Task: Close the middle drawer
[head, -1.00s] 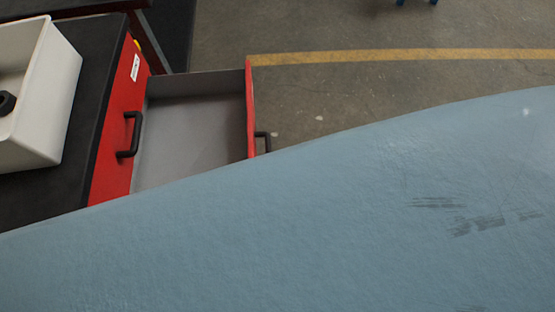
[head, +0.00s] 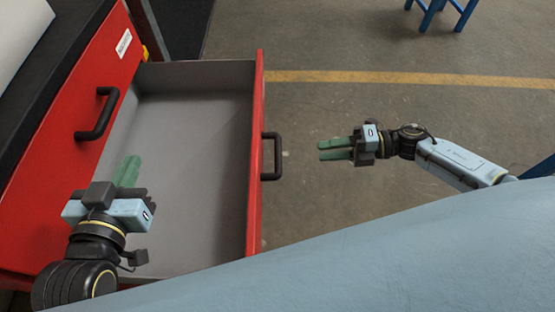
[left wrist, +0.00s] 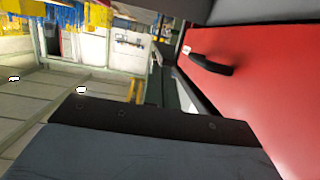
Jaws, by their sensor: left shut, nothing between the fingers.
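An open drawer (head: 195,115) with a grey inside and a red front (head: 257,140) sticks out from the red cabinet, below a shut drawer (head: 62,150). It looks empty. Its black handle (head: 272,157) faces right. My left gripper (head: 128,168), with green fingers shut and empty, is over the left part of the open drawer, near the cabinet face; its height there is unclear. My right gripper (head: 328,149) is to the right of the handle, pointing at it, apart from it, with a gap between its fingers. The left wrist view shows a red panel (left wrist: 270,100) with a black handle (left wrist: 207,62).
The shut upper drawer has a black handle (head: 97,114). A white bin (head: 20,30) stands on the dark cabinet top. Open floor with a yellow line (head: 400,79) lies to the right. Blue legs (head: 436,14) show at the top right.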

